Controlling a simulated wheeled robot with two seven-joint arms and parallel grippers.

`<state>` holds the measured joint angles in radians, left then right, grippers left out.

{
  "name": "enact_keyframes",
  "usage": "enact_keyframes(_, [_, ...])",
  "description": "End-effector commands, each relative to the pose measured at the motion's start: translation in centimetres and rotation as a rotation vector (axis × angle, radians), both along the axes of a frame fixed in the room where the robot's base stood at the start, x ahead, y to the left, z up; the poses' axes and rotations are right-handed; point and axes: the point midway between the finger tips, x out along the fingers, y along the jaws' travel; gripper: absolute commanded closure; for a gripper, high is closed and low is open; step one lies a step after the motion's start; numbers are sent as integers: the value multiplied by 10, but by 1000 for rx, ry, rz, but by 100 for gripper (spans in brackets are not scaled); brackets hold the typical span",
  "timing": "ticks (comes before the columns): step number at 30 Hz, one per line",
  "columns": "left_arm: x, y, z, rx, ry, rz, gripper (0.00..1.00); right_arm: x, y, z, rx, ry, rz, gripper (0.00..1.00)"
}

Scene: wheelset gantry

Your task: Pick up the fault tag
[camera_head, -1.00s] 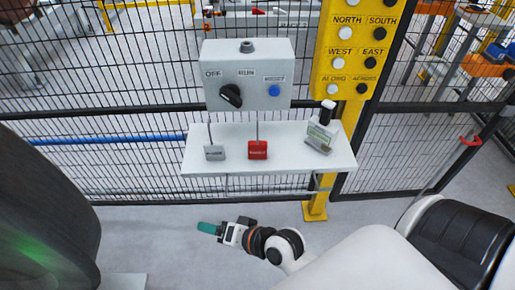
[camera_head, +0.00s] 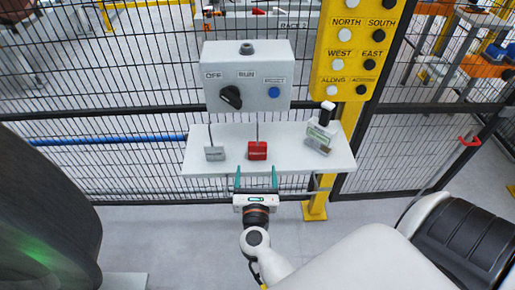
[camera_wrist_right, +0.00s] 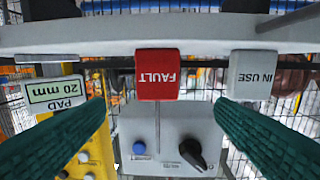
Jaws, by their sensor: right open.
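The red fault tag (camera_head: 257,150) stands at the middle of the white shelf (camera_head: 290,165), with a thin stem behind it. My right gripper (camera_head: 256,177) is open and empty at the shelf's front edge, with its two teal fingers pointing towards the shelf. In the right wrist view the fault tag (camera_wrist_right: 157,75) appears upside down, its word FAULT readable, between and beyond the spread fingers of the right gripper (camera_wrist_right: 158,112). The fingers do not appear to touch it. My left gripper is not in view.
A grey IN USE tag (camera_head: 214,153) stands left of the fault tag. A 20 mm pad holder (camera_head: 320,138) stands at the shelf's right. Above are a control box (camera_head: 248,96) with a knob and a yellow button post (camera_head: 347,60). Mesh fence (camera_head: 130,175) is behind.

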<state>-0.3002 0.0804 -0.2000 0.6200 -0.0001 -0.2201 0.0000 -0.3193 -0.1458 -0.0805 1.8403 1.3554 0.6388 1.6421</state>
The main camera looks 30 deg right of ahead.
Motion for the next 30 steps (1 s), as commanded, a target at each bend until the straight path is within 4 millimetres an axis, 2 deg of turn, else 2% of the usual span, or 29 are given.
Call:
enact_keyframes(1, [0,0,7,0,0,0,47,10,-6,4,-3,-1,1,22])
enact_keyframes(6, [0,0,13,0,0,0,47,31,-20,3,-4,1,3,22])
enact_keyframes(13, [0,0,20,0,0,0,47,44,-31,7,-7,0,3,22])
enact_keyframes(17, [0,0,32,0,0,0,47,59,-44,15,-8,-1,3,22])
enact_keyframes(21, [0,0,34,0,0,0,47,74,-54,12,-7,2,3,22])
enact_keyframes(30, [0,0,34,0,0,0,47,78,-57,9,-4,3,3,22])
